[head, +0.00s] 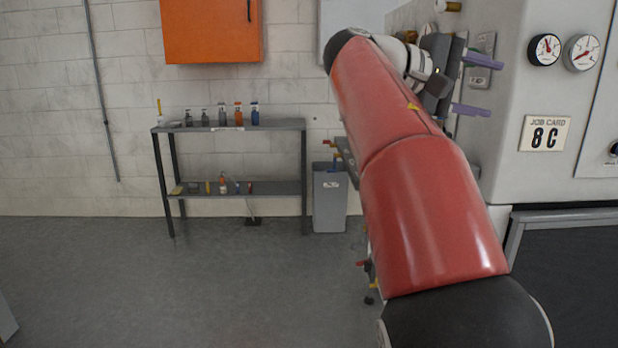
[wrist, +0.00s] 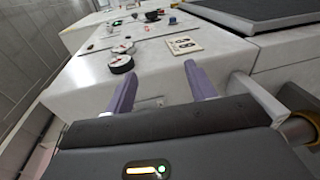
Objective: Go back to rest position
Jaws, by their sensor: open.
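My gripper (head: 477,85) is at the upper right of the head view, at the end of my raised red arm. Its two purple fingers are apart with nothing between them. In the wrist view the fingers (wrist: 160,75) also stand apart and empty. They point toward the pale grey washer (head: 510,140), whose panel (wrist: 150,55) fills much of the wrist view. I cannot tell whether the fingers touch it.
The washer carries two dial gauges (head: 545,50) and a job card (head: 544,133) reading 8C. A shelf (head: 231,127) with several bottles and a grey bin (head: 329,200) stand by the wall. An orange cabinet (head: 211,30) hangs above.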

